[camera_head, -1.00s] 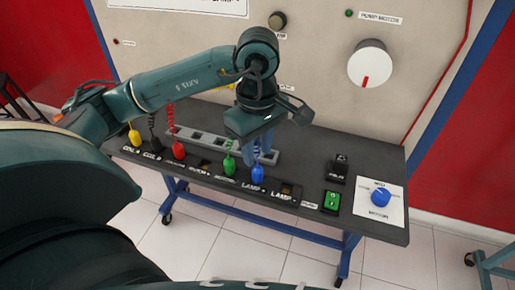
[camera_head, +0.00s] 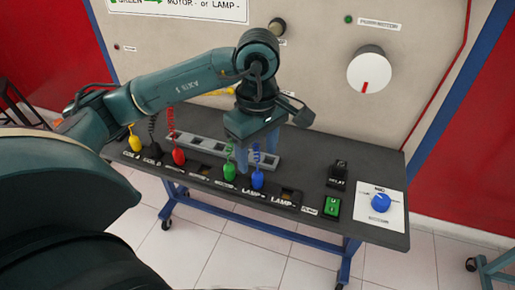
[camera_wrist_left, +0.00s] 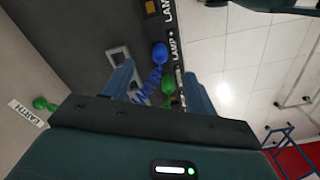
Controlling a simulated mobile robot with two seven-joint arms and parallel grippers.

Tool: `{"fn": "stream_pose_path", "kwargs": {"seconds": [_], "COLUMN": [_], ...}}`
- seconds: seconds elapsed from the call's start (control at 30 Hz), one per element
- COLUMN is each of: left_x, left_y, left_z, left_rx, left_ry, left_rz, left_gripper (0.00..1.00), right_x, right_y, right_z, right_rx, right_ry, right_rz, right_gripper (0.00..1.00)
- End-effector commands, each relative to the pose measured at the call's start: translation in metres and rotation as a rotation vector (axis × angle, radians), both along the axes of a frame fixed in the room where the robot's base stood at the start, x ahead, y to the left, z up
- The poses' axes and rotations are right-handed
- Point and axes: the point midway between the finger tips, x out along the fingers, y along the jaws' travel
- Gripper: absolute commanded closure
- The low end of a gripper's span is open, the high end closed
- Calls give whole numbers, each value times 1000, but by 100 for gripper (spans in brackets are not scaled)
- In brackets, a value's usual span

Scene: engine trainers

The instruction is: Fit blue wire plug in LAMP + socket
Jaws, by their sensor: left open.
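The blue wire plug (camera_head: 257,180) stands upright at the LAMP + place on the front strip of the black table. Its coiled blue wire rises behind it. In the left wrist view the blue plug (camera_wrist_left: 160,53) is beside the LAMP + label (camera_wrist_left: 175,50); its lower end is hidden, so I cannot tell how deep it sits. My left gripper (camera_head: 257,160) is open just above and behind the plug, its fingers spread to either side of the wire. In the left wrist view the gripper (camera_wrist_left: 158,70) holds nothing. My right gripper is not seen.
A green plug (camera_head: 229,172) stands close to the left. Red (camera_head: 180,156), black and yellow (camera_head: 135,143) plugs are further left. An empty LAMP - socket (camera_head: 287,194), a green switch (camera_head: 332,207) and a blue knob (camera_head: 381,201) are to the right.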

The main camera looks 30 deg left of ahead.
Motion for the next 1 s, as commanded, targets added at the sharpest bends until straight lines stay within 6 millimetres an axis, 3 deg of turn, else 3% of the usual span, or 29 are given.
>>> {"fn": "stream_pose_path", "kwargs": {"seconds": [0.27, 0.43, 0.7, 1.0], "left_x": [0, 1, 1, 1], "left_y": [0, 0, 0, 0], "left_z": [0, 29, 89, 127], "left_rx": [0, 0, 1, 1], "left_ry": [1, -6, -6, -2], "left_rz": [0, -1, 1, 1], "left_gripper": [42, 42, 42, 42], "right_x": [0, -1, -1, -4], "right_y": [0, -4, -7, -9], "right_z": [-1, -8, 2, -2], "right_rx": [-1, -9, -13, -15], "right_ry": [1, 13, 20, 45], "right_rz": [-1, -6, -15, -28], "right_gripper": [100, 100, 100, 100]}}
